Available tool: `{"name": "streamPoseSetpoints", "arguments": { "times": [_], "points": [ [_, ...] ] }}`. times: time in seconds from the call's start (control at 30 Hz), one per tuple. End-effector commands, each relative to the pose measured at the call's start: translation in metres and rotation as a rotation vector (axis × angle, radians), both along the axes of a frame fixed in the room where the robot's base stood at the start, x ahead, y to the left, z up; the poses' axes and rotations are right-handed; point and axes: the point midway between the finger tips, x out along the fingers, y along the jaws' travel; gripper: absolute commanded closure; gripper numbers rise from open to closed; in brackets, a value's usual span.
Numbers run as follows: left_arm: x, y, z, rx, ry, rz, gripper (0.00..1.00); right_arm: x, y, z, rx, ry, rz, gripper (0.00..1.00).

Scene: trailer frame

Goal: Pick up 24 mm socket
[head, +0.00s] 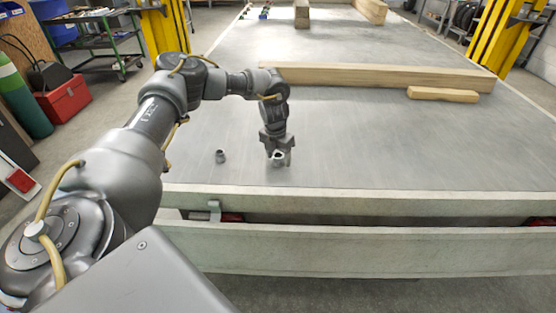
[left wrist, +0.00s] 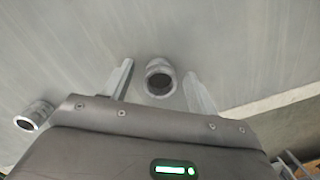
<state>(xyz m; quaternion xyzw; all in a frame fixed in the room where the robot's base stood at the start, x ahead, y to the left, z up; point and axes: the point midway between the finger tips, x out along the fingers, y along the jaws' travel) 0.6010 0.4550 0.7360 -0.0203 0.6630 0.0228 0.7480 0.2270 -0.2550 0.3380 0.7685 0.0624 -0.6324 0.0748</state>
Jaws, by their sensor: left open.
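Two grey metal sockets stand on the trailer deck, and I cannot read a size on either. One socket (head: 278,158) is right below my left gripper (head: 278,152) in the head view. In the left wrist view this socket (left wrist: 159,78) is between the two fingers of my left gripper (left wrist: 157,88), which are open with a gap on each side. The other socket (head: 221,156) stands a little to the left, and in the left wrist view it (left wrist: 34,116) is outside the fingers at the lower left. My right gripper is not in view.
The grey deck (head: 370,150) is clear around the sockets. A long wooden beam (head: 390,78) and a short block (head: 443,94) lie farther back. The trailer's front rail (head: 350,200) runs close to the sockets. Yellow posts (head: 163,30) stand at the sides.

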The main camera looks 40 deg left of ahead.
Motion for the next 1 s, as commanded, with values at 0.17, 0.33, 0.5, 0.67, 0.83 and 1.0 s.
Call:
{"name": "streamPoseSetpoints", "arguments": {
  "times": [0.17, 0.33, 0.5, 0.67, 0.83, 1.0],
  "points": [
    [0.0, 0.0, 0.0, 0.0, 0.0, 0.0, 0.41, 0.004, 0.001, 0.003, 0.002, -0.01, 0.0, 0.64],
    [0.0, 0.0, 0.0, 0.0, 0.0, 0.0, 0.6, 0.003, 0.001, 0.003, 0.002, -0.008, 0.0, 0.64],
    [0.0, 0.0, 0.0, 0.0, 0.0, 0.0, 0.82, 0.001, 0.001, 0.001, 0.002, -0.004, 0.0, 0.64],
    [0.0, 0.0, 0.0, 0.0, 0.0, 0.0, 0.96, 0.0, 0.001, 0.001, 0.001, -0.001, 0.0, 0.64],
    [0.0, 0.0, 0.001, 0.0, 0.0, 0.0, 0.96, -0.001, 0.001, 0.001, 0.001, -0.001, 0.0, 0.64],
    [0.001, 0.0, 0.011, 0.0, -0.001, 0.001, 0.96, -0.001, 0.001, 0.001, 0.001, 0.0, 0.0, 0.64]
  ]
}}
